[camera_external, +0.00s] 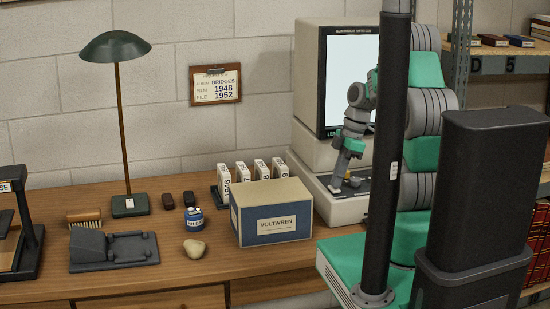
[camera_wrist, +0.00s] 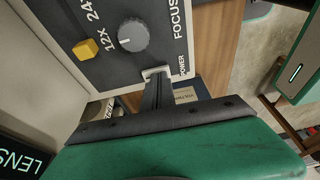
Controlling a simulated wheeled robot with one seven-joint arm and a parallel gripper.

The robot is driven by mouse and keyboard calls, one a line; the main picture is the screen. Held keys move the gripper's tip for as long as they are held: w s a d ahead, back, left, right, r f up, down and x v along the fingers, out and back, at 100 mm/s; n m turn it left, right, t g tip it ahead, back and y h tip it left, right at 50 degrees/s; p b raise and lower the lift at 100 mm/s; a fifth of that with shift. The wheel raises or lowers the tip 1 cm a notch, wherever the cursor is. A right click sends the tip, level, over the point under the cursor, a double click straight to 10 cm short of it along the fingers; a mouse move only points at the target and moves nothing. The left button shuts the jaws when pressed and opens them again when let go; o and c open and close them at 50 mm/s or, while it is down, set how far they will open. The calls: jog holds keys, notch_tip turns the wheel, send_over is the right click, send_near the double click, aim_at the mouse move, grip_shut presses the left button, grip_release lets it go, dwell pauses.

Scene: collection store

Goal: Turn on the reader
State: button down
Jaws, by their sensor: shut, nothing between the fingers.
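The reader (camera_external: 308,150) is a cream machine at the back right of the desk, with a tall, pale, blank screen (camera_external: 345,75). I cannot tell if the screen is lit. Its dark control panel (camera_wrist: 110,55) fills the upper left of the wrist view, with a grey round FOCUS knob (camera_wrist: 133,35), a yellow knob (camera_wrist: 86,48) by 12X and 24X, and a POWER label (camera_wrist: 182,65). My gripper (camera_wrist: 157,73) is shut and empty, its tips at the panel edge beside POWER. They hide the power switch; contact is unclear. My gripper also shows low over the panel (camera_external: 338,187).
A Voltwren box (camera_external: 272,212) stands left of the reader, before several white film boxes (camera_external: 243,172). A green lamp (camera_external: 117,50), brush (camera_external: 84,216), blue tin (camera_external: 194,220), stone (camera_external: 194,249) and grey splicer-like device (camera_external: 115,250) occupy the left desk. Shelves (camera_external: 500,63) stand right.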

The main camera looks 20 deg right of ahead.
jog(key=a+p+v, duration=0.1)
jog(key=p+v, duration=0.1)
jog(key=v, duration=1.1)
jog(key=shift+w+r, duration=0.3)
jog(key=shift+r, duration=0.25)
